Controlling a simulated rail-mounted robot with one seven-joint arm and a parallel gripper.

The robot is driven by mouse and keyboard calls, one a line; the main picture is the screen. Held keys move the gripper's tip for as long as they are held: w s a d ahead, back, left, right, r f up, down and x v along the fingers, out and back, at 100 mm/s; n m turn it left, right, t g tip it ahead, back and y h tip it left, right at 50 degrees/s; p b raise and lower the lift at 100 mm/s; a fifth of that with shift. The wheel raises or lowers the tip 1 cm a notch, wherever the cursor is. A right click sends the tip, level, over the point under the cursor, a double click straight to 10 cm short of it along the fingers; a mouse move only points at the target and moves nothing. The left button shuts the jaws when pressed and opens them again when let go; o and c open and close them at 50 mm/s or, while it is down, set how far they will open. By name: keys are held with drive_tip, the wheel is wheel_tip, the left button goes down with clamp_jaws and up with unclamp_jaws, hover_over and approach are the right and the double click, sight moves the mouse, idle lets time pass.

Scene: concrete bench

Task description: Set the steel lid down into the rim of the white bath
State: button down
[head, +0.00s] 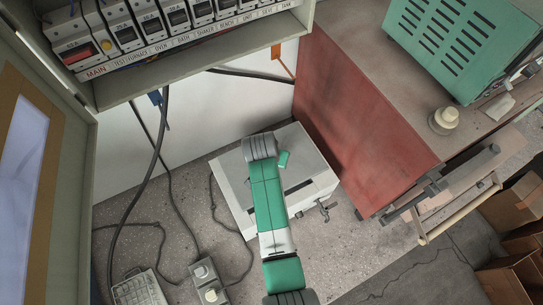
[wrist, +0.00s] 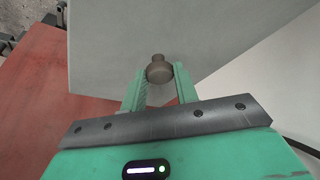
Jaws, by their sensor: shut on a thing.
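The white bath (head: 318,192) stands on the concrete bench as a pale box with a small tap at its front right corner. My arm crosses over it and hides much of its top. In the wrist view the steel lid (wrist: 215,45) is a broad, flat grey plate with a round brownish knob (wrist: 158,72). My gripper (wrist: 160,80) is shut on this knob, one green finger on each side. In the head view my arm hides most of the gripper, and I cannot clearly separate lid from bath top or tell whether the lid touches the rim.
A red panel (head: 355,125) stands close to the right of the bath. A breaker box (head: 180,60) overhangs at the upper left. Cables and a grey switch box (head: 208,280) lie to the left and front. Bare bench (head: 325,255) shows to the front right.

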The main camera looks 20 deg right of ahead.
wheel_tip(320, 180, down, 10)
drive_tip(key=b, duration=0.8)
drive_tip(key=shift+f, duration=0.4)
drive_tip(key=shift+f+b, duration=0.8)
drive_tip(key=shift+b, duration=0.05)
drive_tip(key=shift+f+b, duration=0.35)
drive_tip(key=shift+f, duration=0.1)
drive_tip(key=shift+c, duration=2.1)
unclamp_jaws()
